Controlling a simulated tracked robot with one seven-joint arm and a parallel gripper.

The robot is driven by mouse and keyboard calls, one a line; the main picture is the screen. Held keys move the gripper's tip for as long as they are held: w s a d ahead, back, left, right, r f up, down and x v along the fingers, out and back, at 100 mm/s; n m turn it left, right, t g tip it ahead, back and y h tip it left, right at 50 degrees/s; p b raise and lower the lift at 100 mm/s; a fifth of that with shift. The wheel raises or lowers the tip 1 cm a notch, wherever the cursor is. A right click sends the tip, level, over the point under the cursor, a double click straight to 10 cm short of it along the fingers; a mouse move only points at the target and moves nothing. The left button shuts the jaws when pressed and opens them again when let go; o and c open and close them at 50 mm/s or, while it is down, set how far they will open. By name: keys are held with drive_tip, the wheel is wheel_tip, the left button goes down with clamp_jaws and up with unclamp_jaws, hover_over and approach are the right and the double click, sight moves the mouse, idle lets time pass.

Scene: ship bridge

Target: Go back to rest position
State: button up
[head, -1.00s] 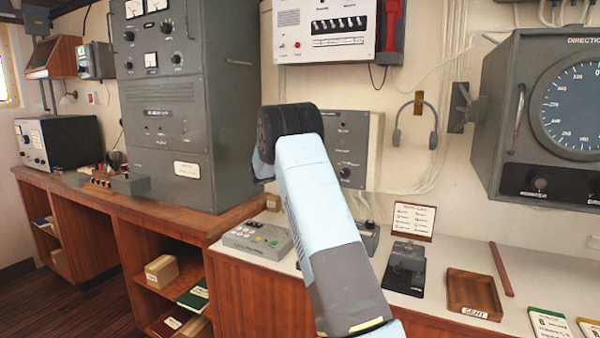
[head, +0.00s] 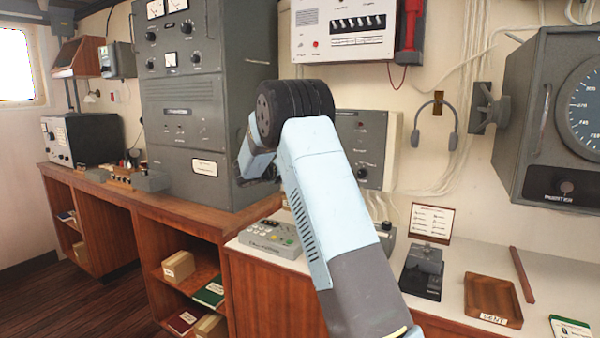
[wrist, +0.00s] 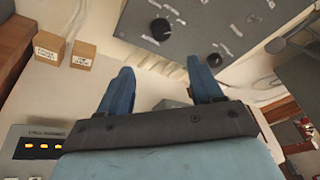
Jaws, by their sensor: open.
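My gripper (wrist: 163,92) shows in the wrist view with its two blue fingers spread apart and nothing between them. It faces a grey wall panel with black knobs (wrist: 205,30) and the pale counter below it. In the head view my arm rises through the middle of the picture and bends at a black joint. The gripper itself is hidden there behind the arm.
A control box with buttons (head: 270,238) sits on the white counter, left of my arm. A telegraph key (head: 422,270) and a wooden tray (head: 492,297) lie to the right. A tall grey cabinet (head: 205,110) stands behind. Headphones (head: 435,122) hang on the wall.

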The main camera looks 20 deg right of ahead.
drive_tip(key=shift+s+a, duration=0.1)
drive_tip(key=shift+a, duration=0.15)
drive_tip(key=shift+r, duration=0.1)
drive_tip(key=s+a+r+n+t+y, duration=0.2)
drive_tip(key=a+r+n+t+y, duration=0.15)
drive_tip(key=r+n, duration=0.25)
drive_tip(key=s+a+r+n+t+y, duration=0.1)
drive_tip(key=a+r+n+t+y, duration=0.1)
drive_tip(key=r+n+t, duration=0.4)
drive_tip(key=s+a+r+n+y, duration=0.2)
drive_tip(key=s+a+n+y, duration=0.2)
drive_tip(key=s+n, duration=0.25)
drive_tip(key=s+a+r+n+y, duration=0.3)
drive_tip(key=s+a+n+y, duration=0.2)
drive_tip(key=s+n, duration=0.15)
drive_tip(key=s+f+n+g, duration=0.3)
drive_tip(key=s+f+n, duration=0.2)
drive_tip(key=s, duration=0.8)
drive_tip(key=s+f+n+g, duration=0.3)
drive_tip(key=s+f+n, duration=0.1)
drive_tip(key=s, duration=0.9)
drive_tip(key=s+f+n+g, duration=0.4)
drive_tip(key=s+f+n, duration=0.1)
drive_tip(key=s, duration=0.8)
drive_tip(key=shift+a+f+n, duration=0.3)
drive_tip(key=shift+a+n, duration=0.05)
drive_tip(key=shift+n, duration=0.45)
